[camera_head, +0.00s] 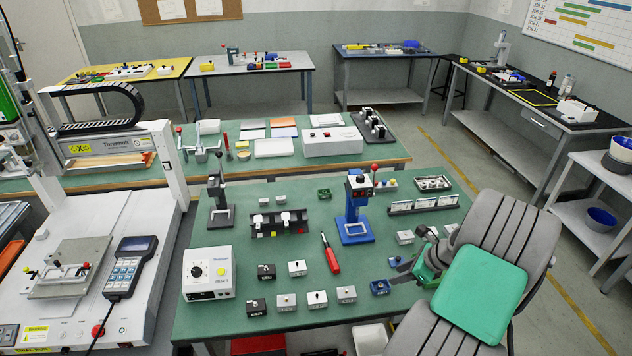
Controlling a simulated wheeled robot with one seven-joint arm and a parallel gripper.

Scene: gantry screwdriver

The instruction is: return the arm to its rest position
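My arm comes in from the lower right as grey ribbed links with a green pad (480,292). It is bent, and its end reaches over the right part of the green table (290,340). My gripper (397,271) points left, low over the table near its right front. Its two dark fingers look apart, with nothing seen between them.
A blue press stand (355,229) with a red knob stands behind and left of my gripper. Small grey blocks (346,294) line the front. A slotted rack (423,204) lies behind the gripper. A control box (209,273) and a white gantry machine (130,215) stand at left. Floor is open at right.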

